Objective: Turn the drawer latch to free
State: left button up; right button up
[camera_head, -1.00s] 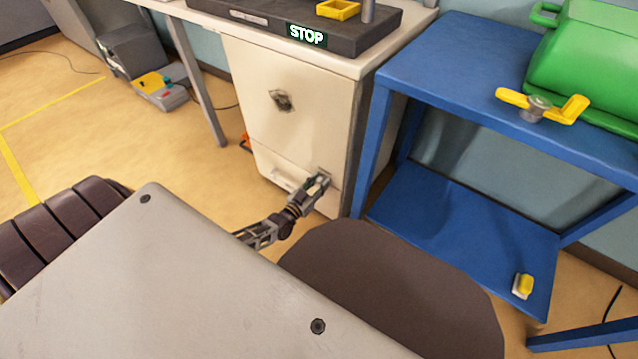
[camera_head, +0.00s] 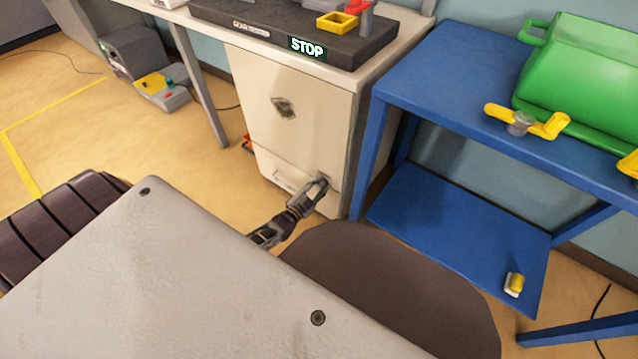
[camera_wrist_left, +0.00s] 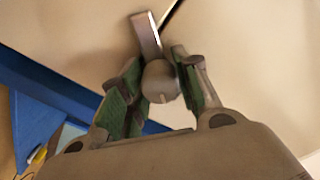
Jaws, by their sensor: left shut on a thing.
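The drawer latch (camera_wrist_left: 160,82) is a grey round knob with a flat metal bar sticking out beyond it, by a dark gap line in the left wrist view. My left gripper (camera_wrist_left: 157,92) has its green-padded fingers on both sides of the knob and is shut on it. In the head view my left gripper (camera_head: 318,187) reaches the upper right of the low drawer front (camera_head: 277,173) of the cream cabinet (camera_head: 290,110). The latch is mostly hidden behind the fingers there. My right gripper is not in view.
A blue table (camera_head: 450,75) with a lower shelf (camera_head: 455,235) stands close to the right of the cabinet. A green case (camera_head: 585,75) and a yellow-winged knob (camera_head: 520,123) are on it.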

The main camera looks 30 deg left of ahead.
pick_arm(q)
jog(key=m+p, duration=0.1)
jog(key=m, duration=0.4)
jog(key=shift+m, duration=2.8)
jog(key=shift+f, duration=0.1)
jog(key=o, duration=0.9)
jog(key=shift+o, duration=0.8)
